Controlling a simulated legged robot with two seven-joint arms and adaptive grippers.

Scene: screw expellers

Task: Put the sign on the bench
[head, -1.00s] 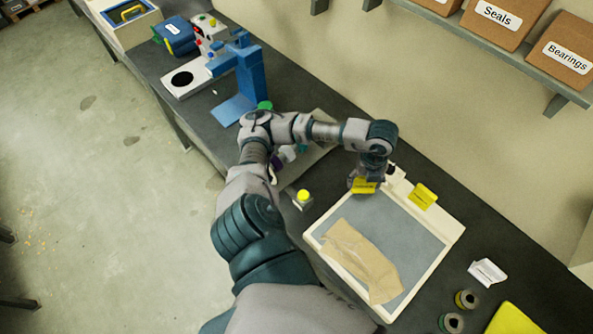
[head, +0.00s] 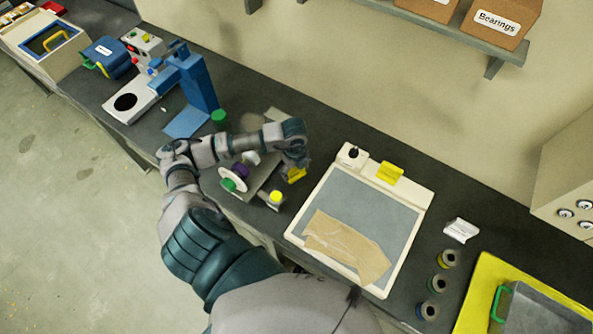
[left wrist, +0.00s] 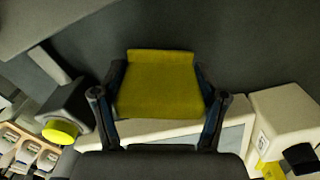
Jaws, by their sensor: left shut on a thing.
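A yellow sign (head: 296,174) is held in my left gripper (head: 293,166), over the dark bench (head: 330,135) just left of the white-framed board. In the left wrist view the yellow sign (left wrist: 160,83) sits between the two fingers of the left gripper (left wrist: 160,100), which are shut on its sides. Dark bench surface shows beyond it. I cannot tell whether the sign touches the bench. My right gripper is out of view.
The white-framed board (head: 428,205) bears brown paper (head: 345,250) and another yellow sign (head: 390,173). A blue press (head: 198,85) stands farther left. Bench behind the gripper is clear.

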